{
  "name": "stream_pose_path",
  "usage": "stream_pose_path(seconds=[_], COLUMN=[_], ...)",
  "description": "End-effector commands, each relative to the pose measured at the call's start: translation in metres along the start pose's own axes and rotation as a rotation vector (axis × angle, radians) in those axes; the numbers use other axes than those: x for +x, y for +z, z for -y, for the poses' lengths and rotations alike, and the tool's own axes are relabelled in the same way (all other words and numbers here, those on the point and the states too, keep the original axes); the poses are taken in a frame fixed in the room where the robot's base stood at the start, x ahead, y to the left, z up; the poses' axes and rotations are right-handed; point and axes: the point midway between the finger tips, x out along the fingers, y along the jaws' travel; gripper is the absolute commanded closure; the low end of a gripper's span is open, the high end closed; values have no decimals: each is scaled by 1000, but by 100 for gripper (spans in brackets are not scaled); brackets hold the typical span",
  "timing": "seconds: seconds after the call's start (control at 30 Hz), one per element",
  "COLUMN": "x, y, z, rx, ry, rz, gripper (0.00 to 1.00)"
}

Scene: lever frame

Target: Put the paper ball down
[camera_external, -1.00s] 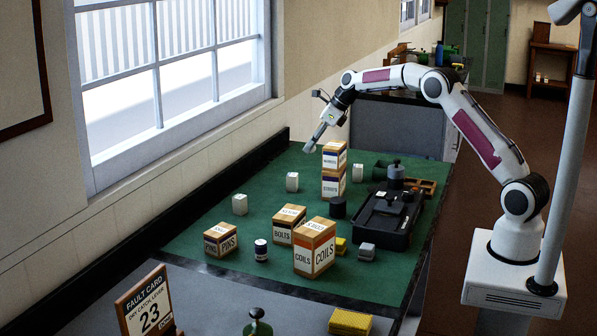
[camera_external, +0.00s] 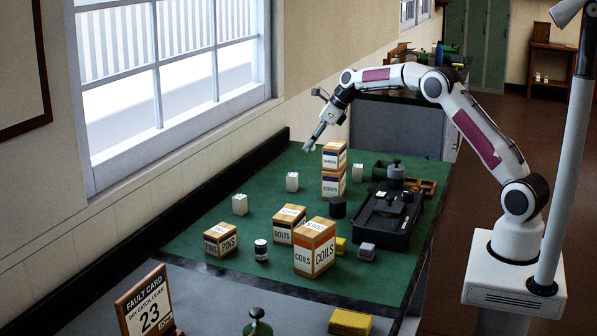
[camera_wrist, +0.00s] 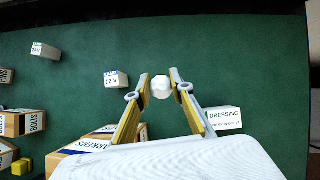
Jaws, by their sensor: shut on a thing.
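The paper ball (camera_wrist: 160,87) is a small white faceted ball in the wrist view. My gripper (camera_wrist: 161,86) is shut on it, with one fingertip on each side. The green bench top (camera_wrist: 190,50) lies beyond the ball; from this view I cannot tell how high the ball is above it. In the external view my gripper (camera_external: 308,148) points down over the far left part of the bench, left of the stacked boxes (camera_external: 333,170). The ball is too small to make out clearly there.
In the wrist view a white DRESSING box (camera_wrist: 222,118) stands right of my gripper and a 12 V block (camera_wrist: 116,79) left. Labelled cartons (camera_external: 315,248) and a black tray (camera_external: 385,220) stand nearer the camera. Bare green surface lies ahead of the fingertips.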

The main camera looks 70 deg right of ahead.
Motion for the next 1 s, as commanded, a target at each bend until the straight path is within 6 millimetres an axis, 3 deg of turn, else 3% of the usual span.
stream_pose_path(seconds=[0.17,0.37,1.0], x=[7,23,67], y=[8,25,84], z=[-19,-64,-269], rx=[-24,-78,-321], ry=[17,54,197], rz=[-2,-6,-2], gripper=[84,84,85])
